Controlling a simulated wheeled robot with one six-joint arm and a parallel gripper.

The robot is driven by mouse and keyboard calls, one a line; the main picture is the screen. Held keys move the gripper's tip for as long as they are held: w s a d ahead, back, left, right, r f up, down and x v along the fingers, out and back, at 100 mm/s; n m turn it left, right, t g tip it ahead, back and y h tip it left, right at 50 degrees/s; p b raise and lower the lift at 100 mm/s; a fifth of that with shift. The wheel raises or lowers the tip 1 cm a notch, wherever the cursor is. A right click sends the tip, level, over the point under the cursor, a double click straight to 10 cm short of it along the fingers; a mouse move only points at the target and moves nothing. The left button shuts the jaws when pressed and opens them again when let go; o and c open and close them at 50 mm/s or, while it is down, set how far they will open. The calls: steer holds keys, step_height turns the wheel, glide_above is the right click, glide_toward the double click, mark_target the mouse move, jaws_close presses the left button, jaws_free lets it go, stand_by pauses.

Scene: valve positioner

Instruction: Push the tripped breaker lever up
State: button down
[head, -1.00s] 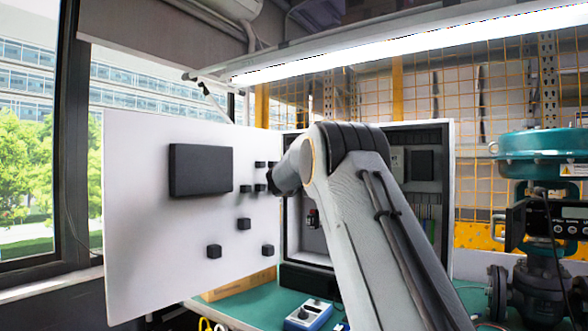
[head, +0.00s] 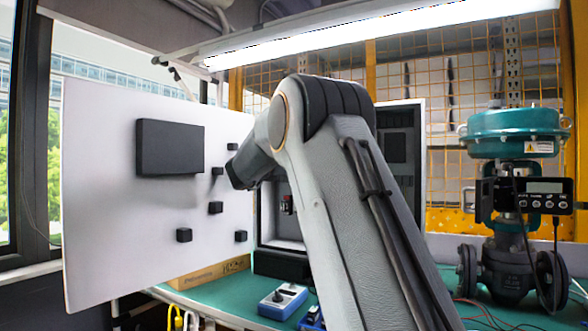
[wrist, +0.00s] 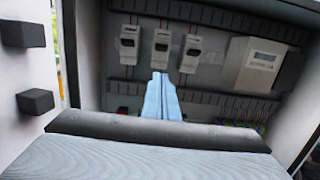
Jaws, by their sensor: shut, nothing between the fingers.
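Three white breakers sit in a row in the open cabinet: a left one (wrist: 129,45), a middle one (wrist: 161,46) and a right one (wrist: 190,53) in the wrist view. Each has a dark part on its face; I cannot tell which lever is tripped. My gripper (wrist: 160,75) shows as light blue fingers, shut and empty. In the wrist view its tips appear just below the middle breaker; I cannot tell whether they touch. In the head view my arm hides most of the cabinet (head: 418,150) interior, and the fingers are hidden.
The white cabinet door (head: 100,220) stands open on the left, with several black blocks, one large (head: 170,148). A grey meter box (wrist: 252,66) is right of the breakers. A blue device (head: 283,300) lies on the green bench; a teal valve (head: 513,135) stands at right.

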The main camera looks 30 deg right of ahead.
steer(key=s+a, duration=0.1)
steer(key=a, duration=0.1)
steer(key=s+a, duration=0.1)
steer(key=a, duration=0.1)
steer(key=shift+s+r, duration=0.35)
